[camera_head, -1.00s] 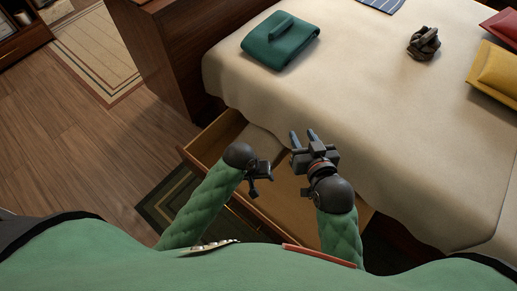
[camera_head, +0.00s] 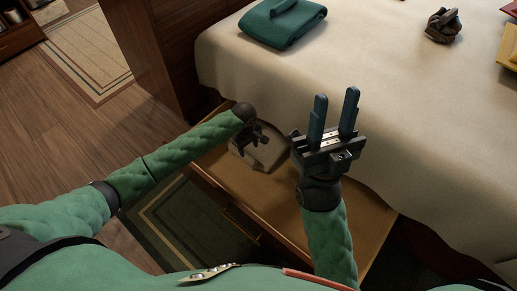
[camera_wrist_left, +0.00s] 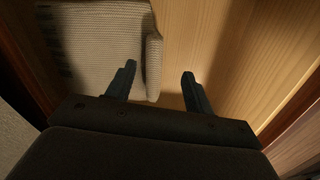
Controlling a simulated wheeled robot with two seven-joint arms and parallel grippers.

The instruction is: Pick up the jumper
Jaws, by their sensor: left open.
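The jumper looks like a folded beige ribbed knit (camera_wrist_left: 95,45) lying in the open wooden drawer in the left wrist view. In the head view it shows as a pale patch (camera_head: 268,152), partly hidden by my left gripper (camera_head: 250,142). My left gripper (camera_wrist_left: 159,72) is open and empty, pointing down into the drawer. In the wrist view its left finger overlaps the knit's right part, and its right finger is over bare wood. I cannot tell whether a finger touches the knit. My right gripper (camera_head: 336,95) is open and empty, beside the bed edge.
The open drawer (camera_head: 350,225) sticks out from under the bed (camera_head: 400,100). A teal folded cloth (camera_head: 285,25) and a dark crumpled object (camera_head: 443,25) lie on the bed. A striped mat (camera_head: 185,225) is on the floor. A wooden cabinet stands left of the bed.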

